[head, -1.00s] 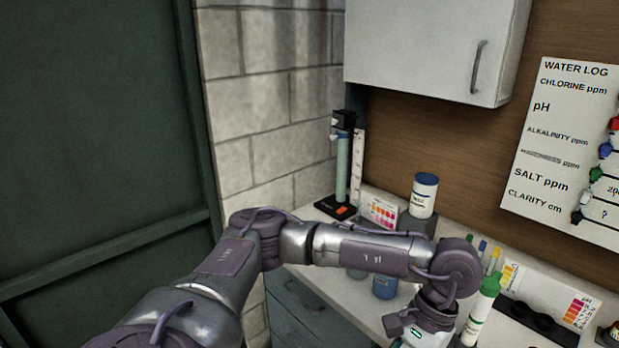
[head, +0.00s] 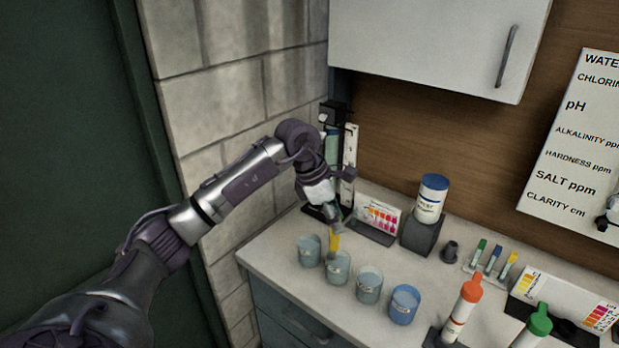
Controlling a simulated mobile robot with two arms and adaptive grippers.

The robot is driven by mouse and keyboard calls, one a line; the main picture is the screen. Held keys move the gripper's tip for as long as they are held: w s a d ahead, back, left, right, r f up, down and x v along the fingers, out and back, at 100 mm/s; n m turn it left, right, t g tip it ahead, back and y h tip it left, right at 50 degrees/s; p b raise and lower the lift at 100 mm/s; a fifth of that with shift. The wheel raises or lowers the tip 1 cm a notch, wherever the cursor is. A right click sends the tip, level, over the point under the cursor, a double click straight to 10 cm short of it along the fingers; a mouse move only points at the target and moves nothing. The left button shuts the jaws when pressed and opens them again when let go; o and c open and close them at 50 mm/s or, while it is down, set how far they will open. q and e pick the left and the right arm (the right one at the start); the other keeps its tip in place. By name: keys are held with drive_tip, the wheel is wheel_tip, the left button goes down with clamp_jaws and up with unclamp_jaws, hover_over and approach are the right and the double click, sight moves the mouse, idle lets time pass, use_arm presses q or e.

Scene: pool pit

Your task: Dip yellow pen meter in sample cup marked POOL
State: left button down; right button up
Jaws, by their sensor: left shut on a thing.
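My left gripper (head: 333,227) points down at the left end of the counter, shut on the yellow pen meter (head: 334,244). The pen hangs roughly upright, and its lower end is at the second cup from the left (head: 338,268). I cannot tell whether the tip is inside that cup or just above its rim. Other sample cups stand in the same row: one at the left end (head: 309,251), one third along (head: 369,285) and a bluer one at the right end (head: 404,305). Their small labels are not readable.
Behind the cups are a colour chart stand (head: 380,220) and a blue-lidded jar (head: 431,198) on a grey block. Small capped vials (head: 490,260), an orange-topped bottle (head: 462,308) and a green-topped bottle (head: 535,325) stand right. A wall cabinet (head: 430,40) hangs above.

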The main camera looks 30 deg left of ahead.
use_arm(q)
drive_tip(key=w+a+r+n+t+y+p, duration=0.1)
drive_tip(key=w+a+r+n+t+y, duration=0.2)
drive_tip(key=a+n, duration=0.7)
wheel_tip(320, 180, down, 10)
drive_tip(key=w+g+b, duration=0.1)
drive_tip(key=b, duration=0.5)
drive_tip(key=shift+d, duration=0.2)
use_arm(e)
drive_tip(key=f, duration=0.1)
drive_tip(key=a+f, duration=0.1)
drive_tip(key=f, duration=0.1)
drive_tip(key=w+f, duration=0.1)
drive_tip(key=shift+w+a+f, duration=0.1)
drive_tip(key=shift+a+f, duration=0.05)
drive_tip(key=shift+f, duration=0.1)
use_arm(q)
drive_tip(key=shift+f, duration=0.1)
use_arm(e)
drive_tip(key=shift+a, duration=0.1)
use_arm(q)
wheel_tip(320, 180, down, 2)
drive_tip(key=shift+f+b, duration=0.1)
drive_tip(key=shift+b, duration=0.75)
use_arm(e)
drive_tip(key=shift+a+f, duration=0.1)
drive_tip(key=shift+f, duration=0.65)
drive_tip(key=shift+d, duration=0.2)
